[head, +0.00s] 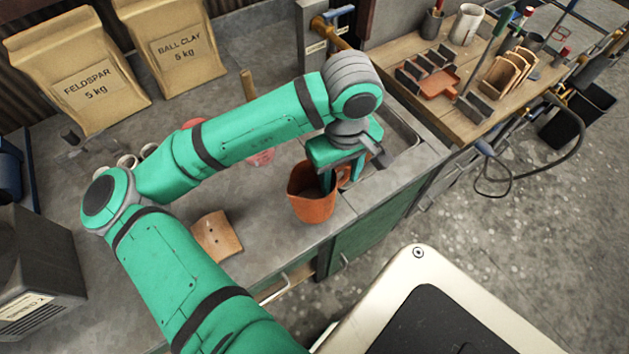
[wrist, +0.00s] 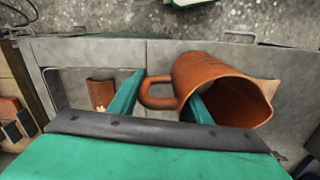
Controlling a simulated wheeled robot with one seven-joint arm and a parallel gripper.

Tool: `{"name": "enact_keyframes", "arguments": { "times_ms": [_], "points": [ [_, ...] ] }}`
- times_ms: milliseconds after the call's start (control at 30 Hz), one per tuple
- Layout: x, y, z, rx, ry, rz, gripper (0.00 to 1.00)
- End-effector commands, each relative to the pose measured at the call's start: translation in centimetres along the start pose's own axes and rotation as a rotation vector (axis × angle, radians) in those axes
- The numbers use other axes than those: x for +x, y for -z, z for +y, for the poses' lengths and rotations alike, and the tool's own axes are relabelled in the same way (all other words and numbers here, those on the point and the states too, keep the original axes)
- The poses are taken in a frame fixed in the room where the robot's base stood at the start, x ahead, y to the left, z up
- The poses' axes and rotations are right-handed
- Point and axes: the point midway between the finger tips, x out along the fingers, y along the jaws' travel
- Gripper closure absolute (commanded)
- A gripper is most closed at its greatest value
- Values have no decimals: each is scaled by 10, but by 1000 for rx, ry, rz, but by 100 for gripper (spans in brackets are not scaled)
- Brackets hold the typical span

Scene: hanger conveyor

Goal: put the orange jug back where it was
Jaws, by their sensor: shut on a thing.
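The orange jug (head: 312,205) is at the front edge of the grey counter, left of the sink, mouth upward in the head view. I cannot tell whether its base touches the counter. My gripper (head: 342,177) is over its right side, shut on it. In the wrist view the jug (wrist: 222,82) shows its open mouth and its handle (wrist: 157,101). One finger of my gripper (wrist: 165,90) is outside the handle, and the other goes down inside the mouth. The fingertip inside the jug is hidden.
The sink (head: 402,130) is just right of the jug. A brown piece (wrist: 100,92) shows inside it in the wrist view. An orange-brown tile (head: 217,236) lies left on the counter. Two clay bags (head: 75,70) stand behind. A wooden bench (head: 465,115) with pottery is at right.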

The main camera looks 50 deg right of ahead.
Motion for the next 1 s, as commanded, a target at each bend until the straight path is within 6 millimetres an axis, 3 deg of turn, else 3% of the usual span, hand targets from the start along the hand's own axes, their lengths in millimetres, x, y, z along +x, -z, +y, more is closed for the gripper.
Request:
{"name": "enact_keyframes", "arguments": {
  "times_ms": [67,333,567,800,1000],
  "points": [
    [9,16,-8,-8,2,-1,100],
    [48,45,-18,-3,1,0,100],
    [61,56,-22,-3,1,0,100],
    [91,59,-24,0,1,0,100],
    [95,58,-24,0,1,0,100]
  ]
}}
